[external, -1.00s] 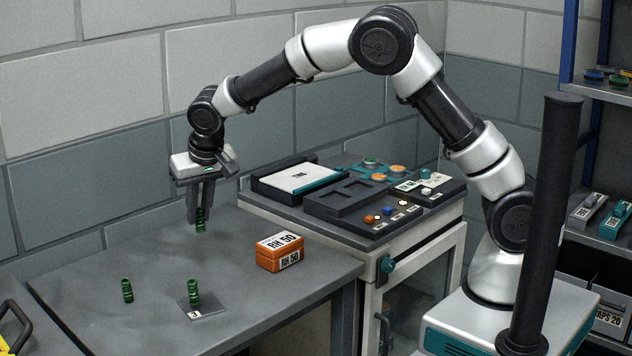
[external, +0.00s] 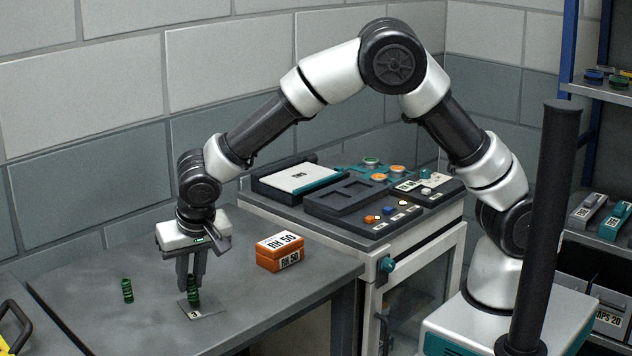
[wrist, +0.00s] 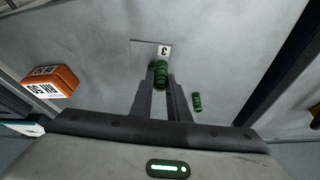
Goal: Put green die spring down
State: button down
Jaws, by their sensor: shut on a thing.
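My gripper (external: 190,284) points down low over the grey table, shut on a green die spring (wrist: 161,78), which shows between the fingertips in the wrist view. A green spring (external: 194,293) shows at the fingers over a small grey plate marked 3 (external: 208,310); the plate also shows in the wrist view (wrist: 148,47). More green overlaps just beyond the held spring in the wrist view, so the two springs are hard to separate. Whether the held spring touches anything is hidden. Another green spring (external: 127,291) stands alone on the table; it also shows in the wrist view (wrist: 197,102).
An orange box marked RH 50 (external: 280,252) sits on the table to the right of my gripper. A cabinet with dark trays (external: 352,203) stands behind it. A yellow item with a black handle (external: 14,330) is at the left edge. The table's middle is mostly clear.

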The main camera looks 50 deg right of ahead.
aim_at(180, 294)
jog(key=shift+f, duration=1.6)
jog(key=shift+f, duration=0.1)
jog(key=shift+f+b, duration=0.15)
jog(key=shift+b, duration=0.15)
jog(key=c, duration=1.7)
grip_release()
jog(key=shift+r+p, duration=0.35)
jog(key=v, duration=1.1)
jog(key=shift+s+r, duration=0.2)
jog(key=shift+r, duration=0.2)
